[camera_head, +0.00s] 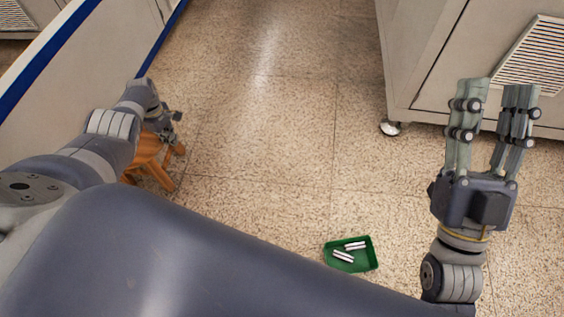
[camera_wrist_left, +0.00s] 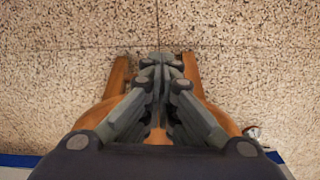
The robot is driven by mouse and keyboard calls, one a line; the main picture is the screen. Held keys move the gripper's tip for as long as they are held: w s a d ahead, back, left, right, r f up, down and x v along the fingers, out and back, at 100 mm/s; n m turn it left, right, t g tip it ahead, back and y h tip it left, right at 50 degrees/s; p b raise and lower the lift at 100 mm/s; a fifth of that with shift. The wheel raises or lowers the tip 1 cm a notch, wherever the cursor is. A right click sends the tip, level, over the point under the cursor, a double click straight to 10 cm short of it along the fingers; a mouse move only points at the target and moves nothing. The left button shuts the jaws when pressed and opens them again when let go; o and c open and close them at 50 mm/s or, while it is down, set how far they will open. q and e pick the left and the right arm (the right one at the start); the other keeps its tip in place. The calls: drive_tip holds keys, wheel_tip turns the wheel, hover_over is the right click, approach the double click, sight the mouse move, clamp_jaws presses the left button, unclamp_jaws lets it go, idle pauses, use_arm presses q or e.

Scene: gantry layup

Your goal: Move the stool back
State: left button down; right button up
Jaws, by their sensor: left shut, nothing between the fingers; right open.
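The stool (camera_head: 148,160) is orange-brown wood and stands on the floor at the left, beside the blue-edged white panel. My left arm and gripper (camera_head: 172,122) cover much of it in the head view. In the left wrist view, parts of the stool (camera_wrist_left: 194,72) show on both sides of my left gripper (camera_wrist_left: 160,65), whose fingers are shut together with nothing between them. Whether the fingers touch the stool I cannot tell. My right gripper (camera_head: 497,88) is open and empty, raised at the right with its fingers pointing up in the picture.
A green tray (camera_head: 362,266) with several white-and-dark cylinders lies on the floor at lower middle. A grey cabinet on casters (camera_head: 425,60) stands at upper right. A white panel with blue edges (camera_head: 70,75) runs along the left.

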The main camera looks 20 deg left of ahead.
use_arm(q)
drive_tip(key=shift+s+a, duration=0.1)
drive_tip(key=shift+a, duration=0.25)
use_arm(e)
drive_tip(key=shift+s+r+t, duration=0.3)
drive_tip(key=shift+s+r, duration=0.1)
drive_tip(key=shift+s, duration=0.05)
